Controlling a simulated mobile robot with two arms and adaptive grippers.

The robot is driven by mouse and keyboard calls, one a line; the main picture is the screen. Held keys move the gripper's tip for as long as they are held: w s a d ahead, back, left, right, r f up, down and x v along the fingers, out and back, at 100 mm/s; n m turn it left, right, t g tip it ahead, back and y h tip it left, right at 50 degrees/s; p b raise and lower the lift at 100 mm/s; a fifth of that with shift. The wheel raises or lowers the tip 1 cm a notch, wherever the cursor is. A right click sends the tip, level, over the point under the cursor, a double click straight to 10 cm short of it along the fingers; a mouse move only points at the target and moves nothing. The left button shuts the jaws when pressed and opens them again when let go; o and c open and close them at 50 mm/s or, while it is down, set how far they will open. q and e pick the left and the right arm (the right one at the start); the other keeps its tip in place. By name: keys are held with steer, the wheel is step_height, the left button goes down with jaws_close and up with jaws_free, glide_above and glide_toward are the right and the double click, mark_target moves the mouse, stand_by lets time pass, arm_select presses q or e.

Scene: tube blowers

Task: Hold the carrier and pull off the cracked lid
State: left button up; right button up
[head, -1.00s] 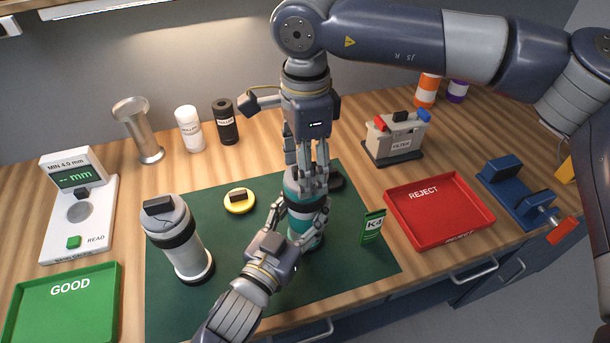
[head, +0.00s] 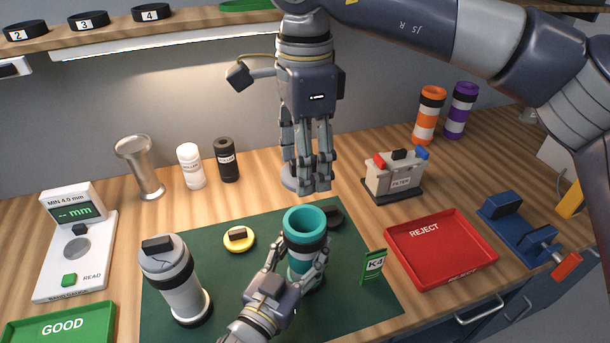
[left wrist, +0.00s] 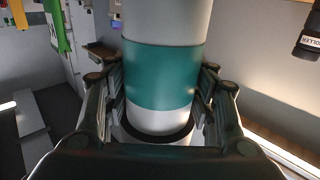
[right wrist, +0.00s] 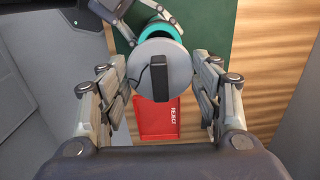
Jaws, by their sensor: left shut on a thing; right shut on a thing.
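The teal carrier (head: 305,222) stands upright on the green mat (head: 220,310), its top an open round mouth. My left gripper (head: 298,268) is shut around its lower body; the left wrist view shows the fingers on both sides of the carrier (left wrist: 160,75). My right gripper (head: 312,187) is above the carrier, apart from it. It is shut on the lid, a grey disc with a black handle and a thin dark crack line, clear in the right wrist view (right wrist: 175,55). In the head view the fingers hide most of the lid.
A grey-white carrier (head: 182,280) with a cracked lid stands left on the mat, near a yellow disc (head: 239,240). A green K4 card (head: 372,268) stands close right of the held carrier. The red REJECT tray (head: 440,245) is empty; the green GOOD tray (head: 60,325) is at lower left.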

arm_select(q)
steer(key=o, duration=1.3)
arm_select(e)
steer(key=shift+r, duration=0.1)
arm_select(q)
steer(key=shift+s, duration=0.1)
